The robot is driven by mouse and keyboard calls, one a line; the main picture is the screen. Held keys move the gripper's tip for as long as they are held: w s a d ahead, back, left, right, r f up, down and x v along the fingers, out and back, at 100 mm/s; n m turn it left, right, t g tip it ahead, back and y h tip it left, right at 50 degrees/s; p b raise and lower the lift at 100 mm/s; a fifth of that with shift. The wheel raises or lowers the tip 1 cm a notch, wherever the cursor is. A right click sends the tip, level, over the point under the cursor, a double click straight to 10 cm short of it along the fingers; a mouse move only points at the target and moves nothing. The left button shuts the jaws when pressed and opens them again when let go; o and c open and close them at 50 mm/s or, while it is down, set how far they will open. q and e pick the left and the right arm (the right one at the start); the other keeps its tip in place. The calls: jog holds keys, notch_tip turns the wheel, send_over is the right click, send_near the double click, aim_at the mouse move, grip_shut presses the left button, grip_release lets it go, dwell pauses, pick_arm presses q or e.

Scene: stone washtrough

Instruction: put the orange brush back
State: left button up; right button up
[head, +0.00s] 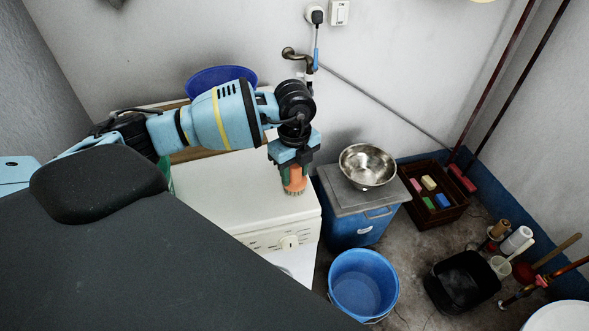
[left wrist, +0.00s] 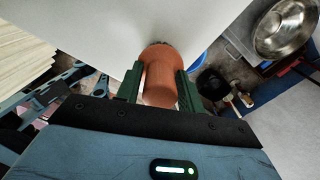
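The orange brush (head: 295,180) is upright with its bristles down, at or just above the right part of the white machine's top (head: 225,190). I cannot tell whether the bristles touch that top. My left gripper (head: 291,168) points down from above and is closed around the brush. In the left wrist view the brush (left wrist: 160,80) sits between the two green fingers (left wrist: 160,88), with a finger on each side. My right gripper is in neither view.
A blue basin (head: 221,76) is behind my left arm. A tap (head: 298,55) is on the wall above. A blue bucket (head: 364,283), a brown crate (head: 437,196) and a black bin (head: 462,282) stand on the floor.

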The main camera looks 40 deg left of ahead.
pick_arm(q)
jog(key=shift+o, duration=1.1)
jog(key=shift+r, duration=0.15)
notch_tip(320, 180, up, 12)
jog(key=shift+r+p, duration=0.1)
jog(key=shift+p, duration=0.2)
jog(key=shift+d, duration=0.15)
